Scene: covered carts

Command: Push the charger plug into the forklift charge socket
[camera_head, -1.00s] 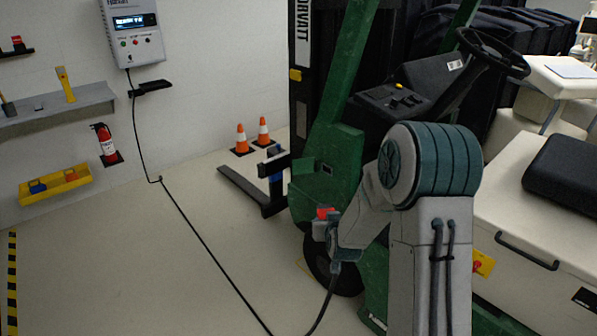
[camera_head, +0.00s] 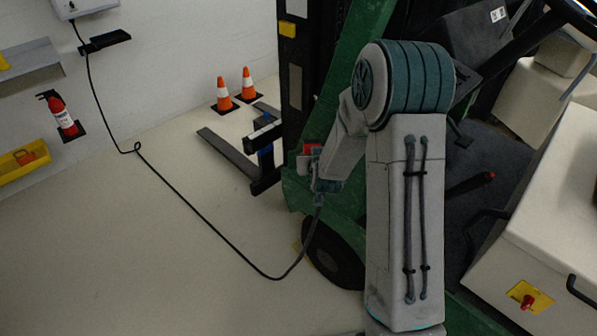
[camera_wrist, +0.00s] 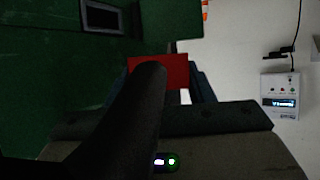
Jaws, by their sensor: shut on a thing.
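My gripper (camera_head: 318,168) is shut on the red charger plug (camera_head: 311,149), beside the green forklift body (camera_head: 296,190). In the wrist view the red plug (camera_wrist: 176,72) sits between the fingers, partly covered by its thick black cable (camera_wrist: 135,105). A dark rectangular opening with a grey frame, which looks like the charge socket (camera_wrist: 103,17), is in the green panel at upper left of the wrist view. The plug is apart from it in that picture. In the head view I cannot make the socket out; my arm covers part of the forklift.
The cable (camera_head: 205,220) runs from the plug down and across the floor to the wall charger (camera_head: 84,8). The forklift's forks (camera_head: 228,152) and two orange cones (camera_head: 223,95) stand at the back. The left floor is clear.

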